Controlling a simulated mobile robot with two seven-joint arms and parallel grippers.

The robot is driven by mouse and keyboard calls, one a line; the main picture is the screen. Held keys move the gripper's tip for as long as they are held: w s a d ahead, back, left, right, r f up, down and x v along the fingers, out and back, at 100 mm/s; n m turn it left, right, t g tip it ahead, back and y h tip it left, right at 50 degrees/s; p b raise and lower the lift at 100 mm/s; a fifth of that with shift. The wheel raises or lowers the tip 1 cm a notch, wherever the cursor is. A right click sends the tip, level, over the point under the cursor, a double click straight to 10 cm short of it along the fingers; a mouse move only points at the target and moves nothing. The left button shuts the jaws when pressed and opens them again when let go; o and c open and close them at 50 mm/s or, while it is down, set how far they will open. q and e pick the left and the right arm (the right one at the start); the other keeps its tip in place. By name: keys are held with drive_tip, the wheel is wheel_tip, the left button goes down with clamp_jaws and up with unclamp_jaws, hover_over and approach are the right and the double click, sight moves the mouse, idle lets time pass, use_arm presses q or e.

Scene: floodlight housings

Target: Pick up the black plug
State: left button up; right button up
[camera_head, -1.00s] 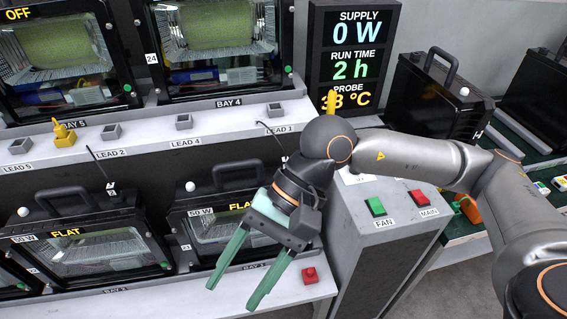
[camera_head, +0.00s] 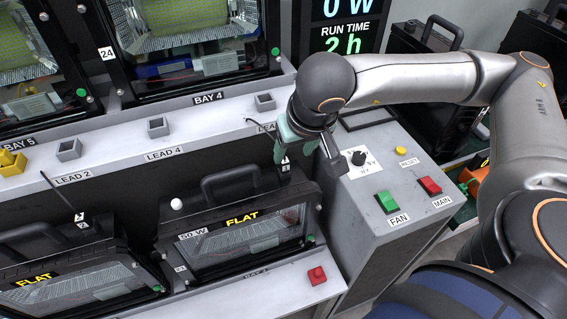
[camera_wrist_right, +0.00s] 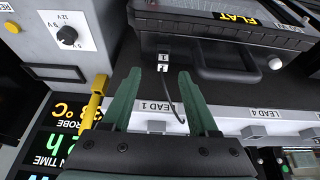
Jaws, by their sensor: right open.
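A small black plug (camera_wrist_right: 163,72) with a white "1" tag shows between and beyond my right fingertips in the wrist view. A thin black cable (camera_wrist_right: 174,97) curves between the fingers near the LEAD 1 label. My right gripper (camera_wrist_right: 158,76) is open and empty, its green fingers on either side of the plug's line, apart from it. In the head view this right gripper (camera_head: 294,152) is over the ledge's right end, and the "1" tag (camera_head: 285,167) shows just below it. Another tagged black plug (camera_head: 80,216) hangs by LEAD 2. My left gripper is not in view.
Floodlight housings with black handles (camera_head: 232,185) stand below the ledge. Grey sockets (camera_head: 158,127) line the ledge; a yellow plug (camera_head: 10,162) sits at the far left. The control box with green FAN (camera_head: 387,202) and red MAIN (camera_head: 429,187) buttons is close on the right.

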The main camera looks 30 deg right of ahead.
sight(285, 161)
drive_tip(key=x, duration=0.6)
drive_tip(key=shift+w+a+f+p, duration=0.1)
drive_tip(key=shift+w+a+p, duration=0.05)
drive_tip(key=shift+w+p, duration=0.3)
drive_tip(key=shift+c, duration=0.2)
clamp_jaws()
